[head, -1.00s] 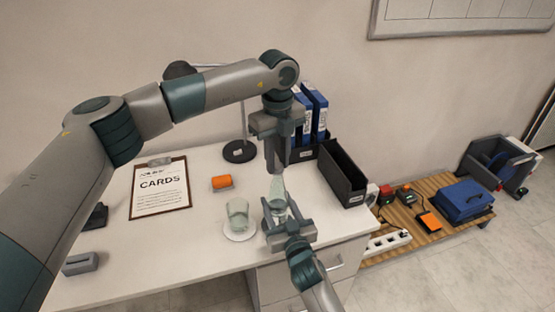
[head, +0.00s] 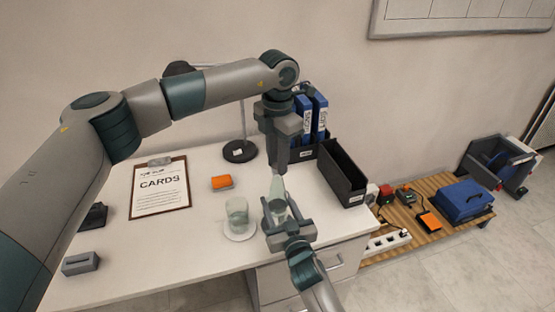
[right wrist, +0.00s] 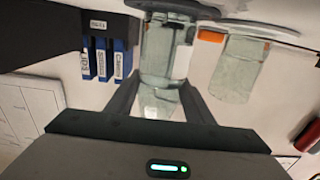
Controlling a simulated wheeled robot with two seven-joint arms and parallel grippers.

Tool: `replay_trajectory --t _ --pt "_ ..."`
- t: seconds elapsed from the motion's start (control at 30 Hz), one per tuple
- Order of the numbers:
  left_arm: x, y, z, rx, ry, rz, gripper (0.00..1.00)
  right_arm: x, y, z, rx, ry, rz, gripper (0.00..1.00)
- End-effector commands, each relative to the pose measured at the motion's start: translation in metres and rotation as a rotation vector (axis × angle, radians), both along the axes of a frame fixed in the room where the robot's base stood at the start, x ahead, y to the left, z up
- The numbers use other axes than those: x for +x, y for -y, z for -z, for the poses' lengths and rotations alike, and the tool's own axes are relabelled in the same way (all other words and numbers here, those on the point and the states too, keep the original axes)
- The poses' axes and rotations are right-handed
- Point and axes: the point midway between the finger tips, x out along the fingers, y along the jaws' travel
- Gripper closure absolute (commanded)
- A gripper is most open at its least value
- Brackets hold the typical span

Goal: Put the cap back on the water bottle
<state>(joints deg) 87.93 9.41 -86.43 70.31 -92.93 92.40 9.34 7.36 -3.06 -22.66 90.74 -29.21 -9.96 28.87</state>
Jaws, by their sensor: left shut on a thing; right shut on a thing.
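The clear, pale green water bottle (head: 276,188) stands upright near the desk's front edge in the head view. My right gripper (head: 287,218) is shut around its body from the front. The bottle (right wrist: 165,55) also shows between the right fingers in the right wrist view. My left gripper (head: 280,166) points straight down over the bottle's top, with its fingers closed at the neck. The cap cannot be made out; the left fingers hide whatever they hold. Whether it touches the bottle's mouth is unclear.
A glass on a white saucer (head: 240,237) stands just left of the bottle. An orange block (head: 222,182), a clipboard (head: 160,190) and a lamp base (head: 239,151) are farther left and back. A black bin (head: 341,172) and blue binders (head: 312,115) stand behind to the right.

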Motion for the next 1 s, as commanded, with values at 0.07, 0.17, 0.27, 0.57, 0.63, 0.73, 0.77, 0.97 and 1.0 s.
replay_trajectory --t 0.07,0.17,0.27,0.57,0.63,0.73,0.77,0.97,1.0 --pt "0.0002 -0.0002 -0.0001 0.0 0.001 0.115 1.0 -0.0001 0.0001 0.0006 0.0 -0.001 0.0 1.0" --pt "0.0002 -0.0002 0.0 0.0 0.001 0.267 1.0 -0.0001 0.0001 0.0006 0.0 -0.001 0.0 1.0" --pt "0.0003 -0.0002 0.0001 0.0 0.001 0.418 1.0 -0.0001 0.0001 0.0005 0.0 -0.001 0.0 1.0" --pt "0.0005 -0.0004 0.0003 0.0 0.002 0.815 1.0 -0.0002 0.0002 0.0006 0.0 -0.001 0.0 1.0" --pt "0.0005 -0.0004 0.0003 0.0 0.002 0.809 1.0 -0.0002 0.0002 0.0005 0.0 -0.001 0.0 1.0" --pt "0.0005 -0.0004 0.0003 0.0 0.002 0.808 0.67 -0.0002 0.0002 0.0006 0.0 -0.001 0.0 1.0" --pt "0.0005 -0.0004 0.0003 0.0 0.002 0.808 0.6 -0.0002 0.0002 0.0006 0.0 -0.001 0.0 1.0" --pt "0.0002 -0.0002 0.0004 -0.001 0.001 0.807 0.55 -0.0002 0.0002 0.0006 0.0 -0.001 0.0 1.0" --pt "0.0002 -0.0002 0.0004 -0.001 0.001 0.807 0.55 -0.0002 0.0002 0.0006 0.0 -0.001 0.0 1.0"
